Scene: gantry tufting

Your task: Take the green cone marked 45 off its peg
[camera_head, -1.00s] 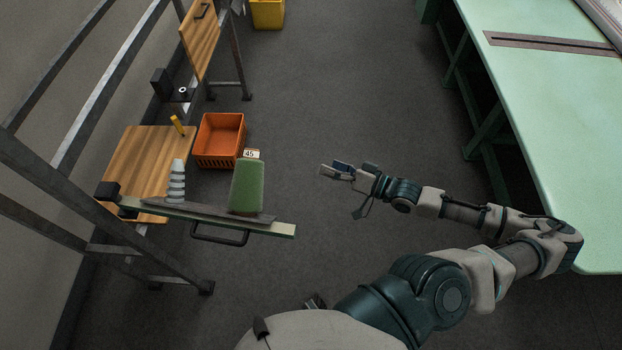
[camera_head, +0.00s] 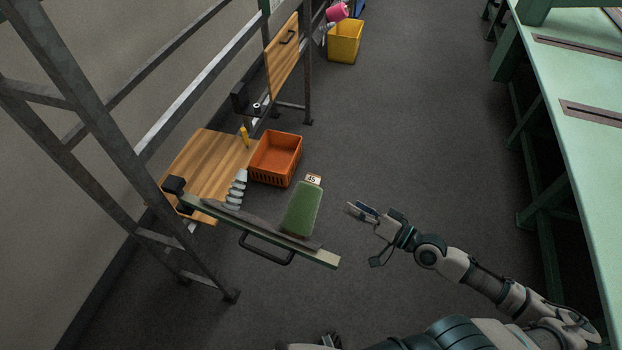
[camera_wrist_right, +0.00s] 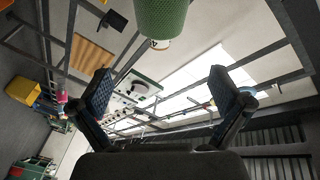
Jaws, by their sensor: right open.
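The green cone (camera_head: 301,211) with a white tag marked 45 (camera_head: 313,179) stands on the narrow swing-out shelf (camera_head: 325,256), tilted in the head view. It also shows at the top of the right wrist view (camera_wrist_right: 163,16), beyond the fingertips and cut off by the edge. My right gripper (camera_head: 357,211) is open and empty, to the right of the cone and apart from it. In the wrist view its two fingers (camera_wrist_right: 162,90) are spread wide. The peg under the cone is hidden.
A ribbed grey peg (camera_head: 236,190) stands on the shelf left of the cone. A handle (camera_head: 265,250) hangs at the shelf's front. An orange crate (camera_head: 275,160), a wooden board (camera_head: 207,170) and the metal frame (camera_head: 110,140) are at left. A green table (camera_head: 580,130) is at right; open floor lies between.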

